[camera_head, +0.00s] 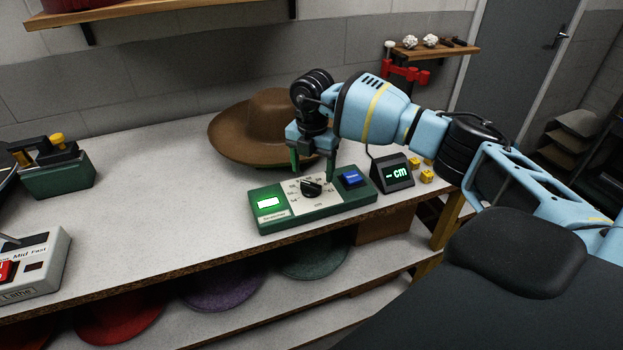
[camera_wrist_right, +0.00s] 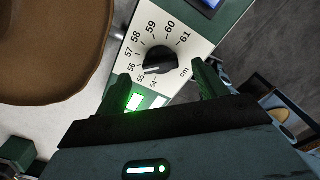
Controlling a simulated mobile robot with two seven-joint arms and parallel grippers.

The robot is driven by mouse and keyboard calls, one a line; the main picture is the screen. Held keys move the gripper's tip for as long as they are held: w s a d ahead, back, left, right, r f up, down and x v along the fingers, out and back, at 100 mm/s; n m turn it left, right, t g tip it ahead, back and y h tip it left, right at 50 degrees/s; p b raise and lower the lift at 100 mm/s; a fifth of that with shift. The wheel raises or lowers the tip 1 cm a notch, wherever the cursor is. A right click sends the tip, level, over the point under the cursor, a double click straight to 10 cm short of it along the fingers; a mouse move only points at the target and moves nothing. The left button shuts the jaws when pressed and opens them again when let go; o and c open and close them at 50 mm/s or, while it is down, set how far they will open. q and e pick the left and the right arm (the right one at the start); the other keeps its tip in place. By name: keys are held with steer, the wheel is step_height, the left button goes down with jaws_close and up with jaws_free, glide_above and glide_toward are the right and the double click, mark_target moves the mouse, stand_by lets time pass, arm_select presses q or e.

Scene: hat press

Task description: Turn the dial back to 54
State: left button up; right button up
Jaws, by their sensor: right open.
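The black dial (camera_head: 311,188) sits on the white scale plate of a green box (camera_head: 321,211). In the right wrist view the dial (camera_wrist_right: 158,60) is ringed by numbers from 54 to 61 and "cm"; its long side slants toward the lower left, but I cannot tell the exact number it points at. My right gripper (camera_head: 313,170) is open over the box, its fingers apart on either side of the dial's area. In the right wrist view the gripper (camera_wrist_right: 165,88) shows nothing between its fingers, and they look clear of the dial. My left gripper is not in view.
A brown hat (camera_head: 245,125) lies behind the box. The box has a lit green window (camera_head: 268,203) and a blue button (camera_head: 351,178). A small display (camera_head: 393,174) reading "-- cm" and yellow cubes (camera_head: 426,177) stand to the right. The table's left middle is clear.

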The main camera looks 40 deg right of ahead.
mark_target(311, 188)
steer(key=shift+f, duration=2.1)
steer(key=c, duration=1)
